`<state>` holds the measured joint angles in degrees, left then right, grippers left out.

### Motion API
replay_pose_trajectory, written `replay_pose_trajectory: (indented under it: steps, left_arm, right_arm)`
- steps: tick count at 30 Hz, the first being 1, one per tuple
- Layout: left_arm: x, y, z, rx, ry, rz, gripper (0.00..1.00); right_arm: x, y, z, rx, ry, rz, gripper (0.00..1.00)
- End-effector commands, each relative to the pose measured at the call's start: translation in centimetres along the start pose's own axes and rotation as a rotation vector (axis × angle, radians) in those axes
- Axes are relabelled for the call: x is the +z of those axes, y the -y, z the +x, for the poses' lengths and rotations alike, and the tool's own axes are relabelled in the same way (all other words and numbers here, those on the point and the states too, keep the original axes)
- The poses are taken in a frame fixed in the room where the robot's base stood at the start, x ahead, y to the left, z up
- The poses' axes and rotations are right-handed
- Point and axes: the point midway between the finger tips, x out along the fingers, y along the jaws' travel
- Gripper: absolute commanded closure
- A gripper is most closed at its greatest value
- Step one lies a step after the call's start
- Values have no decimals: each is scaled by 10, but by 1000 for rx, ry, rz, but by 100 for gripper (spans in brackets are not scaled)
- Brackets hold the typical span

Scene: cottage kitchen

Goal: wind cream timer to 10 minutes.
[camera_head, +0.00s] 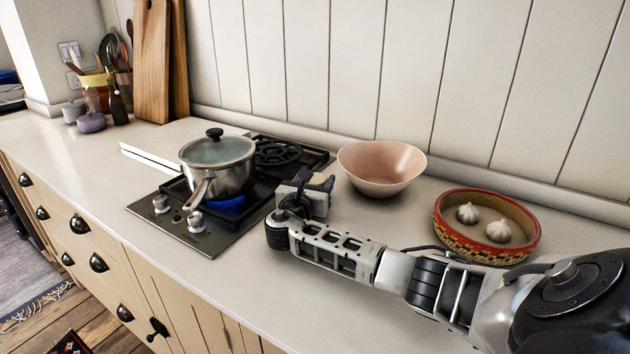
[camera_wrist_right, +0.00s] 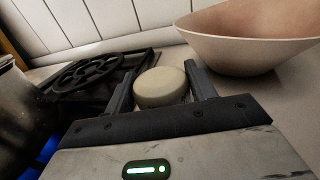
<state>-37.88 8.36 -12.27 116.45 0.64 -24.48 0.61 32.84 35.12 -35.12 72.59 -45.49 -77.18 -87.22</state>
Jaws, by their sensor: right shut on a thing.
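The cream timer (camera_wrist_right: 160,88) is a small round cream piece seen between the two fingers in the right wrist view. My right gripper (camera_wrist_right: 160,90) is shut on it, one finger on each side, just right of the stove. In the head view my right gripper (camera_head: 318,190) reaches to the counter beside the stove, and its own body hides most of the timer there. The timer's scale or mark cannot be read. My left gripper is not in view.
A lidded steel pot (camera_head: 217,168) stands over a blue flame on the stove (camera_head: 180,232), close left of the gripper. A pink bowl (camera_head: 381,168) stands behind right. A red patterned dish (camera_head: 486,246) with garlic bulbs is farther right.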

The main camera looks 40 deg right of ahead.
Motion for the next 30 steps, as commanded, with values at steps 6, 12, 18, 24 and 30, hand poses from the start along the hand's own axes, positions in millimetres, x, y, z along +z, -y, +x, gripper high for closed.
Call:
replay_pose_trajectory:
  steps: [6, 12, 18, 24, 30]
  left_arm:
    - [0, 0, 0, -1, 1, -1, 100]
    - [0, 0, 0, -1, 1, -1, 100]
    - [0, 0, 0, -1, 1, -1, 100]
    - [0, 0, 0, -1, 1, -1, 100]
    - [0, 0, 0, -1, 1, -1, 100]
  right_arm:
    - [1, 1, 1, -28, 1, 0, 67]
    - [1, 1, 1, -47, 2, 0, 67]
    - [1, 1, 1, -64, 2, 1, 67]
    - [1, 1, 1, -75, 2, 0, 67]
    - [1, 1, 1, -82, 2, 0, 67]
